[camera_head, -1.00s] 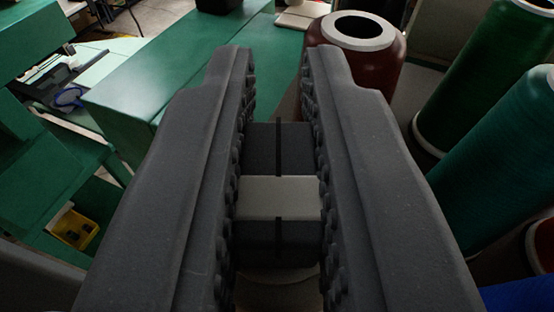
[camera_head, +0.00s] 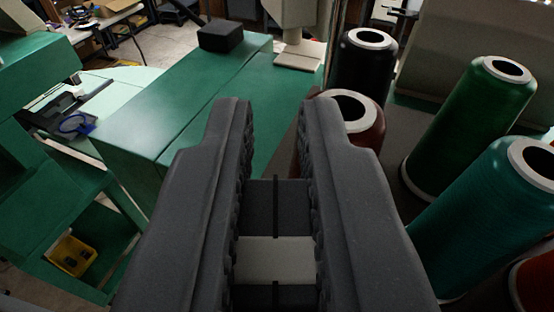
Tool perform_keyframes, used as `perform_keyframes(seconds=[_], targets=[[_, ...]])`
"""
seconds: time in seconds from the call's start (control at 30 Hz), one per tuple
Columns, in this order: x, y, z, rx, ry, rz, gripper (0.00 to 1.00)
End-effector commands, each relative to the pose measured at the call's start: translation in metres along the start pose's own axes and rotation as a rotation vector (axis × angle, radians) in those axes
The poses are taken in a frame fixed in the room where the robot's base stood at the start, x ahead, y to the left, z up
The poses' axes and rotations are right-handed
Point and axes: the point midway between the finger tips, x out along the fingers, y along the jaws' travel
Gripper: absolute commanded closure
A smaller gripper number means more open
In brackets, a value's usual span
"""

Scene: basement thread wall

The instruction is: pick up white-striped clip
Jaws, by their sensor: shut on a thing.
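The white-striped clip (camera_head: 275,260) is a dark grey block with a pale band across it and a thin black line down its middle. My gripper (camera_head: 275,112) shows in the head view with its two dark, ridged fingers on either side of the clip. It is shut on the clip, which sits between the inner pads. The lower end of the clip is cut off by the bottom of the picture.
Thread cones stand to the right: dark red (camera_head: 368,135), black (camera_head: 363,65), green (camera_head: 470,125) and teal (camera_head: 490,215). A green bench (camera_head: 180,120) with a black box (camera_head: 220,36) lies beyond. A yellow bin (camera_head: 72,256) is at lower left.

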Motion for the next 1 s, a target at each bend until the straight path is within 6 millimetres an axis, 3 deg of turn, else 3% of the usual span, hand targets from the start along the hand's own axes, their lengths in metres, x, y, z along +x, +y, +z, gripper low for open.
perform_keyframes(seconds=[0.27,0.57,0.77,1.0], targets=[[-0.003,0.001,-0.012,0.000,-0.001,0.001,1.00],[-0.028,0.006,-0.010,0.001,0.000,0.001,1.00],[-0.053,0.011,-0.008,0.002,0.001,-0.001,1.00],[-0.102,0.024,-0.005,0.002,0.002,-0.001,1.00]])
